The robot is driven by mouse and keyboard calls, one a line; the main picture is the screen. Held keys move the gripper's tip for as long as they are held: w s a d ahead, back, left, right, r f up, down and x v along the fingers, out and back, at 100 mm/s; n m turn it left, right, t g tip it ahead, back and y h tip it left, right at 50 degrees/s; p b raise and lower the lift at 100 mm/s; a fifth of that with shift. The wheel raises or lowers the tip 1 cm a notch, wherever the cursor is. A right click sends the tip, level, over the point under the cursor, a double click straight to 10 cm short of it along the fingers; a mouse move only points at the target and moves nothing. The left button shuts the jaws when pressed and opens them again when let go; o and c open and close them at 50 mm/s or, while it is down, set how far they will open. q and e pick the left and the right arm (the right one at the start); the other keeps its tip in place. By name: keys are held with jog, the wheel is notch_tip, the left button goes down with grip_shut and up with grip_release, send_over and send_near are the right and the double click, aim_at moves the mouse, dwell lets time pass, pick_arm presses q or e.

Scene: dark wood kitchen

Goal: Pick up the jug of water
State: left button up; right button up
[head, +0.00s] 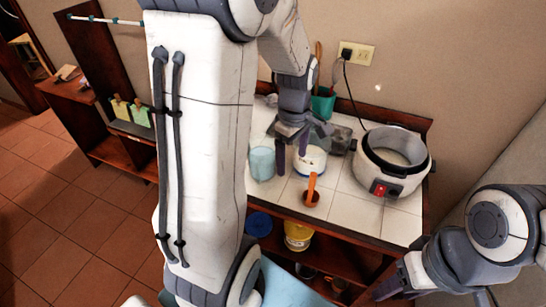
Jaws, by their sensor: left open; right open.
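A pale blue, see-through container (262,164) that looks like the jug of water stands on the white tiled counter (342,212), partly behind my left arm. My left gripper (293,158) is open and points down just right of it, over the counter. The fingers are in front of a white tub with a blue band (312,162), and I cannot tell whether they touch it. My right gripper (392,290) is open and empty at the bottom right, low and away from the counter.
An orange-handled scoop (312,192) lies in front of the tub. A white rice cooker (394,165) stands right, its cord running to the wall outlet. A green utensil cup (323,104) is behind. A shelf below holds a yellow container (298,236) and a blue lid (258,224).

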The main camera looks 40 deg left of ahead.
aim_at(259, 163)
pick_arm(q)
jog(key=a+f+n, duration=0.2)
jog(key=a, duration=0.1)
jog(key=a+f+n, duration=0.2)
jog(key=a+f, duration=0.1)
jog(key=a+f+n, duration=0.2)
jog(key=a+n, duration=0.1)
jog(key=a, duration=0.1)
jog(key=shift+s+f, duration=0.25)
jog(key=f, duration=0.2)
jog(key=f+p, duration=0.1)
jog(key=f, duration=0.2)
jog(key=shift+s+d+f, duration=0.1)
jog(key=shift+s+f, duration=0.1)
jog(key=shift+f, duration=0.4)
jog(key=shift+c, duration=0.3)
grip_shut()
